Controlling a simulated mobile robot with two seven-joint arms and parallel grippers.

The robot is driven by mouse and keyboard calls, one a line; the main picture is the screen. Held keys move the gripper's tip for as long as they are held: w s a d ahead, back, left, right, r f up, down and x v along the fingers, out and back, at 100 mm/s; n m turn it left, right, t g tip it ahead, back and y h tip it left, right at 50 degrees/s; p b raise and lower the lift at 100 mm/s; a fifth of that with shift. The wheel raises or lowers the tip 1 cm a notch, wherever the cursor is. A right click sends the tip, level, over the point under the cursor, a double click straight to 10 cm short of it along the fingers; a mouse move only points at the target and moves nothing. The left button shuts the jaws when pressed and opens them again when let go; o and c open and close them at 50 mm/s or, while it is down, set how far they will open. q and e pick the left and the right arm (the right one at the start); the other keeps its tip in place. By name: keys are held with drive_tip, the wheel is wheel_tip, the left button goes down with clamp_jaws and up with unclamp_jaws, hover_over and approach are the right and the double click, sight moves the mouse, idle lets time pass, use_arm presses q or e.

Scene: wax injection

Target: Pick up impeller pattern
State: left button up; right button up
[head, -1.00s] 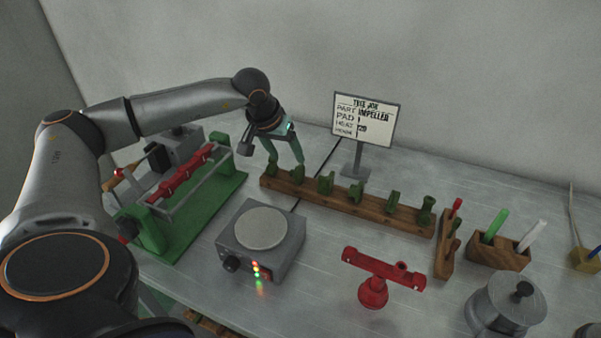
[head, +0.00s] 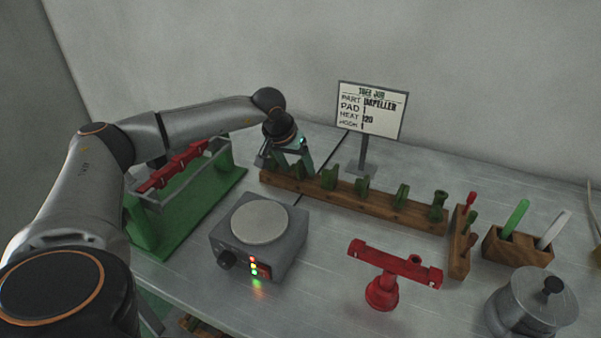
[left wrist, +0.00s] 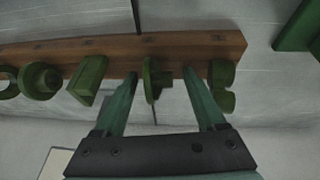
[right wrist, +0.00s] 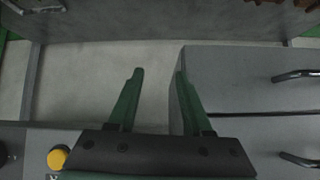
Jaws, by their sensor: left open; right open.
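Several green wax patterns stand in a row on a long wooden rack (head: 405,214). My left gripper (head: 288,168) is open over the rack's left end. In the left wrist view the left gripper (left wrist: 160,74) has a thin, round-edged green pattern (left wrist: 151,80) between its spread fingers, nearer the left finger; contact cannot be told. A lobed green pattern (left wrist: 222,86) stands just beyond the right finger. I cannot tell for sure which pattern is the impeller. My right gripper (right wrist: 157,75) is open and empty, away from the rack.
A grey hot plate (head: 259,222) with lit lamps stands in front of the rack. A green frame with a red bar (head: 172,168) is at left. A red stand (head: 382,290), a tool block (head: 518,247) and a lidded pot (head: 530,303) are at right.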

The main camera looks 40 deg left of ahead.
use_arm(q)
drive_tip(key=c, duration=0.6)
clamp_jaws()
drive_tip(key=shift+r, duration=0.1)
